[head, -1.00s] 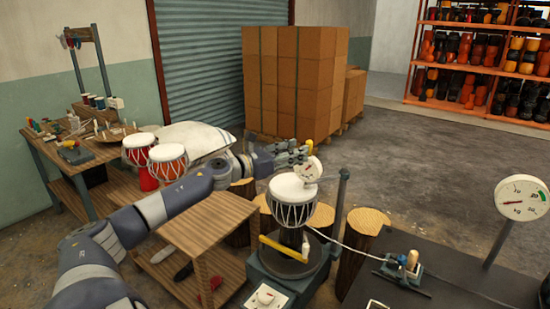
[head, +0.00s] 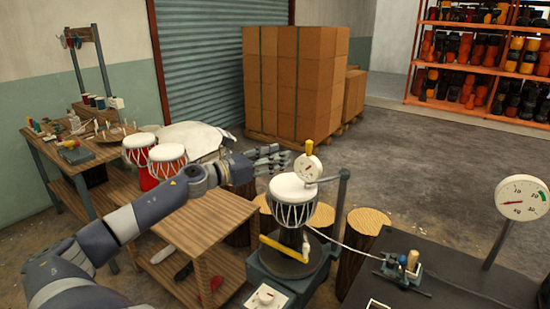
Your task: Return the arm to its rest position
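My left arm comes in from the lower left and reaches over the wooden side table. My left gripper (head: 284,157) is in the air above and left of the drum on the stand; its fingers look spread, with nothing between them. A white goblet drum (head: 294,202) with lacing stands upright on the dark stand (head: 290,264). A round dial gauge with a yellow top (head: 308,167) sits at the drum's head, just right of my fingertips and apart from them. My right gripper is not in view.
The wooden side table (head: 206,222) lies under my arm. A workbench (head: 88,152) and red-and-white drums (head: 167,160) are at left. Stumps (head: 362,236) stand behind the stand. A dark table with a large dial (head: 522,198) is at right. Stacked boxes (head: 285,85) stand behind.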

